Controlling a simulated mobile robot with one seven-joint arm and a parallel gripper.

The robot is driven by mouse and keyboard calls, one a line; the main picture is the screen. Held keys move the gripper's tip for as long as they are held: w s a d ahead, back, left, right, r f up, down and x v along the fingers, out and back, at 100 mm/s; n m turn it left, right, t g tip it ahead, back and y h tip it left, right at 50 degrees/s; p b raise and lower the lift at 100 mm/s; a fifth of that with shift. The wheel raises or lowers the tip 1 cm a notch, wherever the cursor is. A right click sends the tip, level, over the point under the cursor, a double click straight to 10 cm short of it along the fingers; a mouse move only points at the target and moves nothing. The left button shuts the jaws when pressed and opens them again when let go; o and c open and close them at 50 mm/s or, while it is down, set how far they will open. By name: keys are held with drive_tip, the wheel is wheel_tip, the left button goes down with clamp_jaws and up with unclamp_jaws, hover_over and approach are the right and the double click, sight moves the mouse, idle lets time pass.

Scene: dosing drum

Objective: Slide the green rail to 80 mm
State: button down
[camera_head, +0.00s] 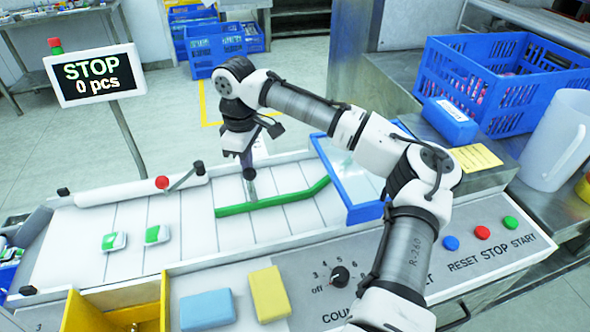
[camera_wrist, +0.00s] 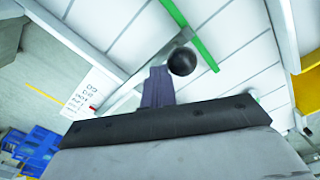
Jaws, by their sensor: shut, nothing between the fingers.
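The green rail (camera_head: 270,203) lies across the white slatted belt, bent near its right end. In the wrist view the green rail (camera_wrist: 190,32) runs diagonally at the top. A black ball knob (camera_head: 249,173) sits just behind the rail; it also shows in the wrist view (camera_wrist: 182,61). My gripper (camera_head: 247,160) points down close to the knob, its fingers shut and empty. In the wrist view my gripper (camera_wrist: 158,75) appears beside the knob; I cannot tell whether they touch. The millimetre scale and the rail's setting are not readable.
A blue-framed clear guard (camera_head: 355,185) is close on the right. Two green-and-white packs (camera_head: 158,234) lie on the belt. The display (camera_head: 92,75) reads STOP, 0 pcs. The control panel (camera_head: 400,270) is in front.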

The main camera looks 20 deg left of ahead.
drive_tip(key=shift+s+d, duration=0.7)
drive_tip(key=shift+s, duration=0.25)
drive_tip(key=shift+w+a, duration=0.1)
drive_tip(key=shift+w+a+r+p, duration=0.1)
drive_tip(key=shift+w+a+p, duration=0.3)
drive_tip(key=shift+w+p, duration=0.25)
wheel_tip(320, 180, up, 8)
drive_tip(key=p, duration=0.7)
drive_tip(key=shift+s, duration=0.1)
